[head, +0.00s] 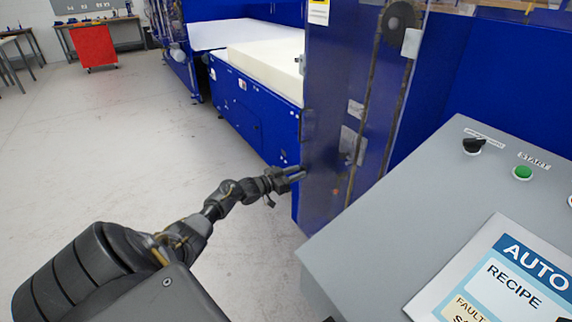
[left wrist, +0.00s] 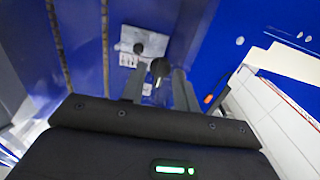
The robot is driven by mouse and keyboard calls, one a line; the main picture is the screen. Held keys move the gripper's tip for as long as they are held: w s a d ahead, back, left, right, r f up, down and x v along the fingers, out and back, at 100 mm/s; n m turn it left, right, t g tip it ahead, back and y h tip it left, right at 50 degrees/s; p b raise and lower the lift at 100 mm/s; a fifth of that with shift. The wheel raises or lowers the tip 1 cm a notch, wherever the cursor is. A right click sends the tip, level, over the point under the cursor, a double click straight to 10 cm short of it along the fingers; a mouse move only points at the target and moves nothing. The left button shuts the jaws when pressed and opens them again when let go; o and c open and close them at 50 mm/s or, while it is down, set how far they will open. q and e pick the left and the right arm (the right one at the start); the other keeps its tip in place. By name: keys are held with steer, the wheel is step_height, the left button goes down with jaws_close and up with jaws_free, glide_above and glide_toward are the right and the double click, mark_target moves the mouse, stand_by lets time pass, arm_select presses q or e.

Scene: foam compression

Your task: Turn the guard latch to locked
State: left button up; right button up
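My left gripper (head: 292,174) is at the lower edge of the blue machine's guard post, pointing right towards it. In the left wrist view its two fingers (left wrist: 160,88) are spread apart. A dark round knob (left wrist: 160,68), seemingly the guard latch's, shows between the fingertips, with gaps on both sides. Behind it is a light grey plate (left wrist: 128,58) with a second, smaller dark knob (left wrist: 138,48). A similar plate (head: 350,143) shows on the guard in the head view. I cannot tell the latch's position. My right gripper is not in view.
A grey control panel (head: 390,215) stands at the right, with a black selector (head: 473,146), a green START button (head: 522,172) and a screen (head: 510,275). A cream foam block (head: 265,60) lies on the blue conveyor (head: 250,115).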

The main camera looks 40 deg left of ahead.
arm_select(q)
steer(key=v, duration=1)
